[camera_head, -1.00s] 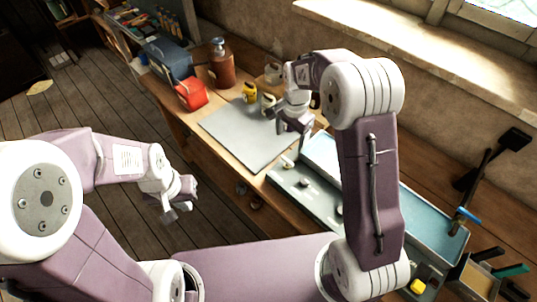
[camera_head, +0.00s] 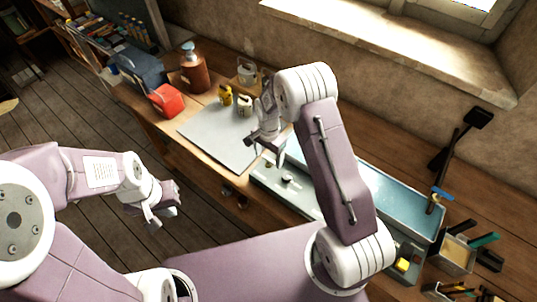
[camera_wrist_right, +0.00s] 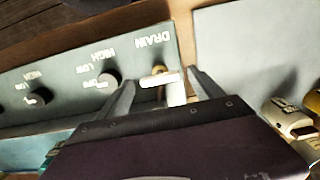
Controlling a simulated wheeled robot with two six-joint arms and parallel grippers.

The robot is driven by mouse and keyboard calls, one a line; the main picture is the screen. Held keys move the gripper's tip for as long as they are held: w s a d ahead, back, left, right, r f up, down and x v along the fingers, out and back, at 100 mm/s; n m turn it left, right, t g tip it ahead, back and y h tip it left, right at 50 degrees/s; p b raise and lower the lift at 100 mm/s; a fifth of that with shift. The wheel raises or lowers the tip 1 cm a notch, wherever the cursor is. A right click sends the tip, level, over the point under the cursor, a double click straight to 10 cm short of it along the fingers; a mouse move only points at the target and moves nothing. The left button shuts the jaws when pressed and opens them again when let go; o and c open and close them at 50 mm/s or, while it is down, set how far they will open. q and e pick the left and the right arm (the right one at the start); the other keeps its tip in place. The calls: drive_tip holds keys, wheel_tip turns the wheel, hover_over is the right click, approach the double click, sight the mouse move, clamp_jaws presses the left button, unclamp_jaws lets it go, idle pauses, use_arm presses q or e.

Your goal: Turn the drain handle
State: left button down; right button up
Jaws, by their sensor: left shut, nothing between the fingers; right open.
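The drain handle (camera_wrist_right: 160,80) is a pale lever with a brass-coloured part, beside the word DRAIN on the grey-green control panel (camera_wrist_right: 60,72). In the right wrist view my right gripper (camera_wrist_right: 161,80) is open, with one finger on each side of the handle. I cannot tell whether either finger touches it. In the head view my right gripper (camera_head: 270,157) is at the panel's far left end, and its arm hides part of the panel. My left gripper (camera_head: 163,219) is shut and empty, in front of the bench, away from the panel.
Several dark knobs line the panel, the nearest (camera_wrist_right: 108,79) left of the handle. A blue basin (camera_head: 400,208) lies behind the panel.

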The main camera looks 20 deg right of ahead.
drive_tip(key=shift+c, duration=0.3)
drive_tip(key=c, duration=1.3)
drive_tip(key=n, duration=0.4)
drive_tip(key=shift+n, duration=0.4)
drive_tip(key=n, duration=0.4)
drive_tip(key=shift+n+b, duration=0.3)
drive_tip(key=shift+b, duration=0.05)
drive_tip(key=n, duration=0.4)
drive_tip(key=shift+r, duration=0.1)
drive_tip(key=shift+n, duration=2.3)
